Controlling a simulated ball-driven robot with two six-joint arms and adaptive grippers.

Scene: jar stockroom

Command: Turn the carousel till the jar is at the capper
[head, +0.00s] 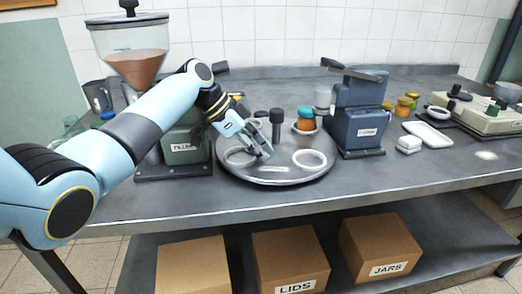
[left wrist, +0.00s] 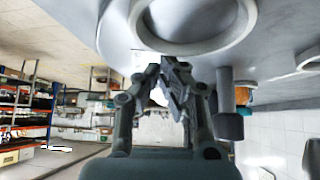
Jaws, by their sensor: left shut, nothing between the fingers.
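The round grey carousel (head: 275,178) stands on the bench, with pale ring seats at its front left and front right. A jar with orange contents (head: 305,123) sits at its back right, close to the blue-grey capper (head: 362,118); exact alignment is hard to tell. A dark-capped post (head: 277,118) rises near the carousel's middle. My left gripper (head: 265,153) is shut and empty, low over the front of the carousel between the ring seats. In the left wrist view its fingertips (left wrist: 165,72) are beside a ring seat (left wrist: 190,45); contact cannot be told. My right gripper is out of view.
The filler (head: 185,148) with its brown-filled hopper stands left of the carousel. Right of the capper are small jars (head: 404,105), a white tray (head: 428,134) and a knobbed device (head: 485,118). Boxes (head: 290,262) sit on the lower shelf. The front bench strip is clear.

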